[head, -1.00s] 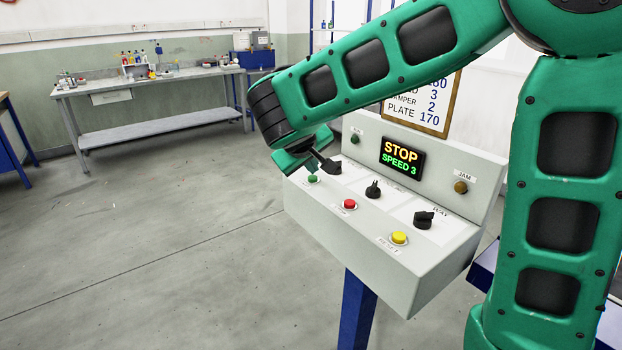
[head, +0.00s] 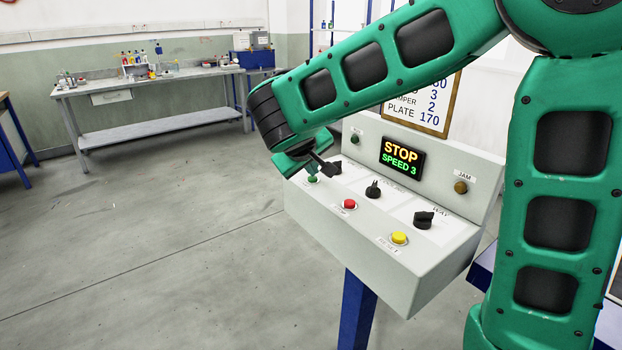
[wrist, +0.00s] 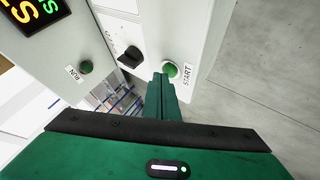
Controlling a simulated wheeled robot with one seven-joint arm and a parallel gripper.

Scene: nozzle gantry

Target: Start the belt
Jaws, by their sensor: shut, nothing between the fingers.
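The control box (head: 385,265) stands on a blue post. Its display (head: 402,157) reads STOP, SPEED 3. The green START button (head: 312,179) is at the box's left front corner; it also shows in the wrist view (wrist: 171,70), beside its START label. My gripper (wrist: 162,77) is shut and empty, its fingertips right at the button's edge and covering a little of it in that view. I cannot tell whether they touch. In the head view my gripper (head: 304,172) is just above the button. The RUN lamp (wrist: 86,67) looks dark green.
A black knob (wrist: 130,57) is close beside the fingers. A red button (head: 349,204), a yellow button (head: 399,238) and more black knobs (head: 373,190) are farther right. A JAM lamp (head: 461,187) is on the back panel. Open floor lies left of the box.

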